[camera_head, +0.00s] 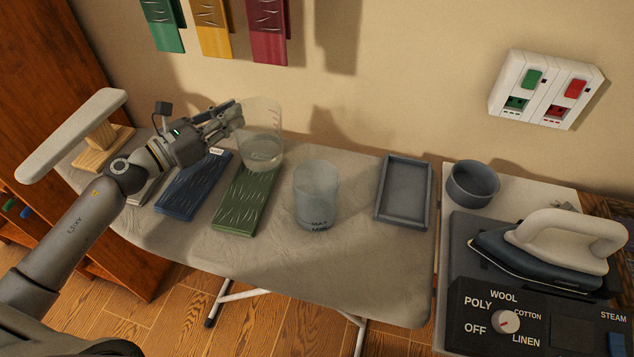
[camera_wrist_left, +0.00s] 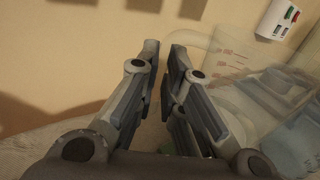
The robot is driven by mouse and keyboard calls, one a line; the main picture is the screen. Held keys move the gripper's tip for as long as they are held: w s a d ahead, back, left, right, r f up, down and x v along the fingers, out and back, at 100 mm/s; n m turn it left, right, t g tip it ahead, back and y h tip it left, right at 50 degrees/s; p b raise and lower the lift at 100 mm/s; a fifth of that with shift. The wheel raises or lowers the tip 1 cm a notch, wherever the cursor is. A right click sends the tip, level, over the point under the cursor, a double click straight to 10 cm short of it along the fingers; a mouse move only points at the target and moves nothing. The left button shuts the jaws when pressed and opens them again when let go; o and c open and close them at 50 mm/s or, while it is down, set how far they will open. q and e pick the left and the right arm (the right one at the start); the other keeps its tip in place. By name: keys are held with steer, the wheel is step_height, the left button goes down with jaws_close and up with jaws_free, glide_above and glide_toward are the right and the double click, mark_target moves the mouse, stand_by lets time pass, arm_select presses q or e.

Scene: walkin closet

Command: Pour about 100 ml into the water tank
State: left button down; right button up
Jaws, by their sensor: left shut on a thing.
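A clear measuring jug (camera_head: 262,138) with red marks and some liquid in its bottom is near the back of the ironing board, behind the green folded cloth. It stands nearly upright; I cannot tell whether its base touches anything. My left gripper (camera_head: 236,112) is shut on the jug's handle from the left. In the left wrist view the jug (camera_wrist_left: 232,68) shows beyond the fingers (camera_wrist_left: 170,85). The clear water tank (camera_head: 316,195), with MAX and MIN marks low down, stands on the board to the jug's right, apart from it. My right gripper is not in view.
Blue (camera_head: 193,185) and green (camera_head: 243,203) folded cloths lie on the ironing board (camera_head: 360,270). A grey tray (camera_head: 404,191) lies right of the tank. Farther right are a dark bowl (camera_head: 472,185) and an iron (camera_head: 550,250) on its station. The board's front is clear.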

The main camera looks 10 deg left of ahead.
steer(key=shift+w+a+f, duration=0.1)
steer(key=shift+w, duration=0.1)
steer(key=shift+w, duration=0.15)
arm_select(q)
steer(key=d+r+m+p, duration=0.1)
steer(key=m, duration=0.1)
steer(key=s+d+r+m+p, duration=0.1)
steer(key=r, duration=0.1)
steer(key=shift+s+r+m, duration=0.2)
steer(key=shift+r+m, duration=0.05)
steer(key=shift+m, duration=0.15)
step_height(320, 180, up, 8)
steer(key=m+p, duration=0.7)
steer(key=p, duration=0.4)
glide_above(232, 109)
steer(key=s+d, duration=0.2)
steer(key=d, duration=0.3)
steer(key=shift+r+m+p, duration=0.35)
steer(key=shift+r+m, duration=0.05)
steer(key=shift+r, duration=0.1)
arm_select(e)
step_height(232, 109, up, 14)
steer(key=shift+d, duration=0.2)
arm_select(q)
steer(key=shift+s+r, duration=0.1)
steer(key=shift+r, duration=0.05)
